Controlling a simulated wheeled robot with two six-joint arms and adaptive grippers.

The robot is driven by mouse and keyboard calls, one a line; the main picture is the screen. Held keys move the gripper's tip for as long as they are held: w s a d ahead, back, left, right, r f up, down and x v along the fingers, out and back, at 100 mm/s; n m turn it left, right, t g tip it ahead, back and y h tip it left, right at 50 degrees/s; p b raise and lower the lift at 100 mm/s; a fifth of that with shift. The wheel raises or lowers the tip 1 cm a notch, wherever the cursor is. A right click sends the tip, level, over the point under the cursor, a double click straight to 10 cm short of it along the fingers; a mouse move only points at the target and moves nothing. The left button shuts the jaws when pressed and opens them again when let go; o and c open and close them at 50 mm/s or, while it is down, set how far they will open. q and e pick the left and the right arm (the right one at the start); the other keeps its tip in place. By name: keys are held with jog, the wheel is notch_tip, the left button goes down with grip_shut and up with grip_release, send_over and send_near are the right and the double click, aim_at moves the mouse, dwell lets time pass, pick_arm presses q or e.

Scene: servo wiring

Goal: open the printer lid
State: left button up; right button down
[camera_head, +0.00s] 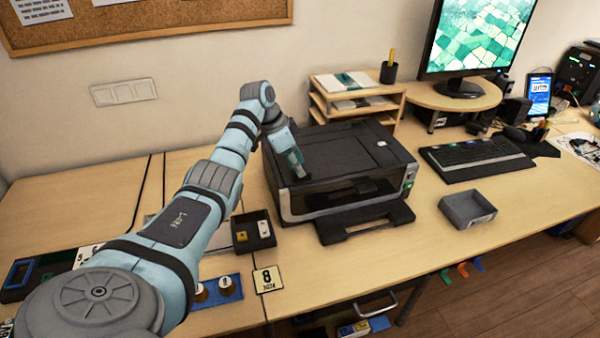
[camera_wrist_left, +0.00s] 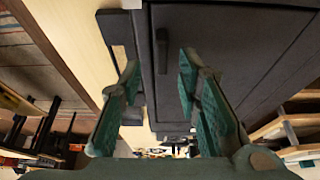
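The black printer (camera_head: 340,190) stands on the desk. Its dark lid (camera_head: 345,152) lies flat and looks closed. My left gripper (camera_head: 298,168) is over the left front part of the printer top, pointing down. In the left wrist view, my left gripper (camera_wrist_left: 159,70) has its two green-padded fingers spread apart with nothing held. A small dark handle-like bar (camera_wrist_left: 162,50) on the dark printer top (camera_wrist_left: 225,50) shows between the fingers, nearer the right one. I cannot tell whether a finger touches the printer. My right gripper is not in view.
A wooden paper shelf (camera_head: 355,100) stands behind the printer. The far left desk is mostly clear.

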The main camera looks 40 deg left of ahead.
pick_arm(q)
jog(key=x, duration=0.3)
jog(key=shift+w+a+f, duration=0.1)
jog(key=shift+w+f, duration=0.05)
jog(key=shift+f, duration=0.05)
jog(key=shift+r, duration=0.15)
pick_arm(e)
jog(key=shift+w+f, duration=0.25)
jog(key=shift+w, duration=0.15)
pick_arm(q)
grip_shut()
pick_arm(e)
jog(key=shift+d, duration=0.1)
